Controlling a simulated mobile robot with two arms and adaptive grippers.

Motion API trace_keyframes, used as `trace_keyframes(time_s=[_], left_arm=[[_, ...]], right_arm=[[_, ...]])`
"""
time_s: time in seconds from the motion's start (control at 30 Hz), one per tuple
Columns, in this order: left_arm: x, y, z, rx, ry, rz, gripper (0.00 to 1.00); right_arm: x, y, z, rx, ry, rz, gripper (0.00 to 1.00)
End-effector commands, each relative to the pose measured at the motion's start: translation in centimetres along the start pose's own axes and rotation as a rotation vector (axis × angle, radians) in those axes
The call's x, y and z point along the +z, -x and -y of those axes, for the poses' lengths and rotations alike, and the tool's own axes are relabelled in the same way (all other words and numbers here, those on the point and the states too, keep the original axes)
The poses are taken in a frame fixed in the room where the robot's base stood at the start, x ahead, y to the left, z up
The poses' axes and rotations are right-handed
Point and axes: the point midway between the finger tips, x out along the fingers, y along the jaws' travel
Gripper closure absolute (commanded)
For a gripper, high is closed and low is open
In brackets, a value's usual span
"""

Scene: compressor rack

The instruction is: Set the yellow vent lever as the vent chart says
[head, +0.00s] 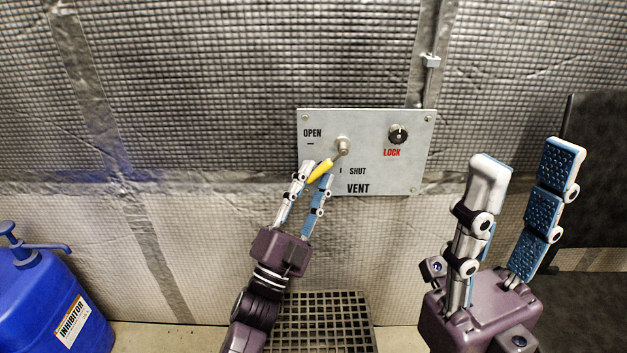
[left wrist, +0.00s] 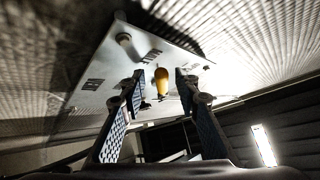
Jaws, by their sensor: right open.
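The yellow vent lever (head: 322,170) is on a grey VENT panel (head: 375,170) on the padded wall. It slants down and left from its pivot, between the OPEN mark at the left and the SHUT mark below. My left gripper (head: 318,170) is at the lever's yellow end, fingers apart on either side. In the left wrist view the yellow end (left wrist: 161,80) shows between the two fingers, with gaps on both sides. My right gripper (head: 525,160) is open and empty, to the right of the panel and nearer the camera. No vent chart is in view.
A black knob (head: 398,134) marked LOCK is at the panel's upper right. A conduit (head: 432,62) runs up the wall above it. A blue INHIBITOR jug (head: 45,295) with a pump stands at lower left. A floor grating (head: 320,318) lies below the panel.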

Motion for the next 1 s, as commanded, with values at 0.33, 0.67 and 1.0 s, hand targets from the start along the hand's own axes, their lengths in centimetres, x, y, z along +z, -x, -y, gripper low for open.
trace_keyframes(time_s=[0.33, 0.67, 1.0], left_arm=[[0.0, 0.7, 0.1, -0.002, 0.0, 0.0, 0.71], [0.0, 7.3, 0.0, 0.001, 0.001, 0.002, 0.71], [0.0, 11.7, 0.1, -0.001, 0.0, 0.0, 0.71]], right_arm=[[-0.1, 0.0, 0.0, 0.001, 0.001, -0.001, 0.57], [0.0, 0.0, 0.0, 0.0, 0.0, 0.0, 0.57], [0.0, 0.0, 0.0, 0.0, 0.0, 0.0, 0.57]])
